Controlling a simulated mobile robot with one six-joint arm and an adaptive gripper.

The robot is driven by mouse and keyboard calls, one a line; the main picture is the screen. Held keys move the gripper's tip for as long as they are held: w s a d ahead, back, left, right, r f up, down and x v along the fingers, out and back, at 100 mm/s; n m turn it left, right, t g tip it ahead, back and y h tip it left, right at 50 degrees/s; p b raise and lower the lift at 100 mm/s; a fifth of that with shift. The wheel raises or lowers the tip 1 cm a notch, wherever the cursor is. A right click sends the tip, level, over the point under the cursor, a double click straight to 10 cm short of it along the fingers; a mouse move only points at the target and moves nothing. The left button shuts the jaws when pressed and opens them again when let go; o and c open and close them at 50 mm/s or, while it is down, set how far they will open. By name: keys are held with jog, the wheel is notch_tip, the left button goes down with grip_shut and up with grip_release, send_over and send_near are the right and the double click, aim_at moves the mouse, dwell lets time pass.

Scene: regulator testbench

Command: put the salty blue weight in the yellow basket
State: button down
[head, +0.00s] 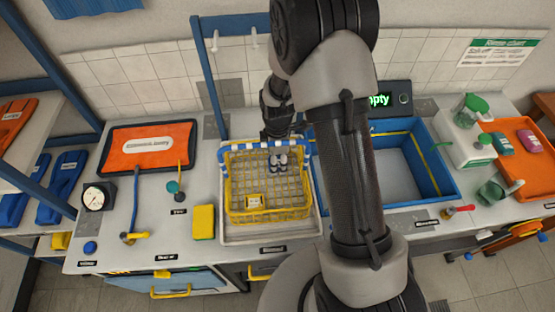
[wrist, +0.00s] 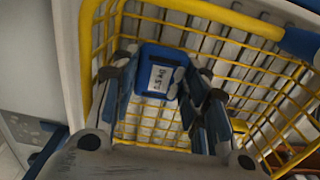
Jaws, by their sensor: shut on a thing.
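The yellow basket (head: 236,205) is a wire basket standing in a pale tray (head: 243,238) at the middle of the bench. It also shows in the wrist view (wrist: 88,42), with its rim around my gripper. My gripper (head: 278,163) points down at the basket's opening in the head view. In the wrist view my gripper (wrist: 160,80) is shut on the blue weight (wrist: 150,52), which has a white label. The weight shows against the basket's wire mesh. Whether it touches the bottom, I cannot tell. Salt on it is not clear to see. The weight is hidden in the head view.
A blue basin (head: 440,183) lies right of the basket, partly behind my arm. A yellow sponge (head: 204,222) and a teal knob (head: 173,187) stand left. An orange mat (head: 150,143) lies at the back left. A blue frame (head: 205,75) rises behind the basket.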

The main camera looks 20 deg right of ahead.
jog(key=shift+f, duration=0.2)
jog(key=c, duration=1.2)
grip_release()
notch_tip(320, 180, up, 12)
jog(key=p, duration=0.3)
jog(key=shift+r, duration=0.2)
